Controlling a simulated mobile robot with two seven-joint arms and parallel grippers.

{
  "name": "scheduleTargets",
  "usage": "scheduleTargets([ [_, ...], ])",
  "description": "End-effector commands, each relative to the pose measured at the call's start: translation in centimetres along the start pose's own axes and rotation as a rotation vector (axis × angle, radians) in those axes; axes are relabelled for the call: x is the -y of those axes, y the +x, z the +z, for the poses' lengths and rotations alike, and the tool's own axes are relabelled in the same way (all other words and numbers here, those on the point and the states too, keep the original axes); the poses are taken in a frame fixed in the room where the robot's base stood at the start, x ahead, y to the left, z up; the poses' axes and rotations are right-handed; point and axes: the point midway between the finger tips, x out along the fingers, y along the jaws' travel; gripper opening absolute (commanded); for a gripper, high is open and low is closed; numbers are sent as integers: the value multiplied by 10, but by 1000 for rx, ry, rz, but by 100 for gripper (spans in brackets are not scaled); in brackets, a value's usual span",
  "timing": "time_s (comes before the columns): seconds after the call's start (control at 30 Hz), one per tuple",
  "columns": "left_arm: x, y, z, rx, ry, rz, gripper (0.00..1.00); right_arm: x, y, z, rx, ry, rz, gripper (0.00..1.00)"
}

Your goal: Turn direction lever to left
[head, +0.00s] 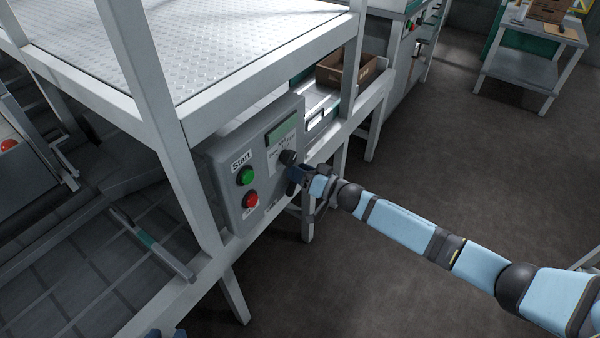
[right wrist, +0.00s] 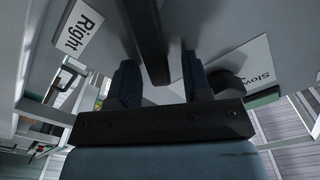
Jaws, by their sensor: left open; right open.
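The direction lever (right wrist: 147,42) is a dark bar in the right wrist view, reaching down from the top edge. Its end lies between the two fingers of my right gripper (right wrist: 160,85), which is open around it; I cannot tell whether either finger touches it. A "Right" label (right wrist: 78,30) is to the left of the lever. In the head view my right gripper (head: 297,178) is at the right part of the grey control box (head: 225,185) and hides the lever. My left gripper (head: 167,335) barely shows at the bottom edge, open, away from the box.
The box carries a green button (head: 246,175) under a "Start" label, a red button (head: 251,200) and a black knob (head: 289,157). The knob, beside a "Slow" label (right wrist: 252,72), is close to my right finger in the wrist view. A grey frame post (head: 165,110) stands left of the box.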

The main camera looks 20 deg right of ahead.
Motion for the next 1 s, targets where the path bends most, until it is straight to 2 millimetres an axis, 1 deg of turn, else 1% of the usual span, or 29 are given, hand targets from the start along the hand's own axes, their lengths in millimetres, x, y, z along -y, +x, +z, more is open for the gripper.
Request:
scheduleTargets([
  [0.13,0,0,0,0,1,0,43,0,0,0,0,0,0,45],
  [0.17,0,0,0,0,1,0,43,0,0,0,0,0,0,38],
  [0.2,0,0,0,0,1,0,43,0,0,0,0,0,0,29],
  [0.27,0,0,0,0,1,0,43,0,0,0,0,0,0,15],
  [0.3,0,0,0,0,1,-1,43,0,0,0,0,0,0,6],
  [0.33,0,0,0,0,1,-1,43,0,0,0,0,0,0,0],
  [0.57,1,0,-1,0,2,-2,43,0,0,0,0,-4,0,0],
  [0.73,1,-2,-4,2,4,-4,43,3,-1,-1,0,-38,0,0],
  [0.87,2,-4,-6,8,9,-8,43,8,-1,-2,0,-99,0,0],
  [1.0,4,-6,-9,19,15,-15,43,15,0,-1,0,-200,0,0],
])
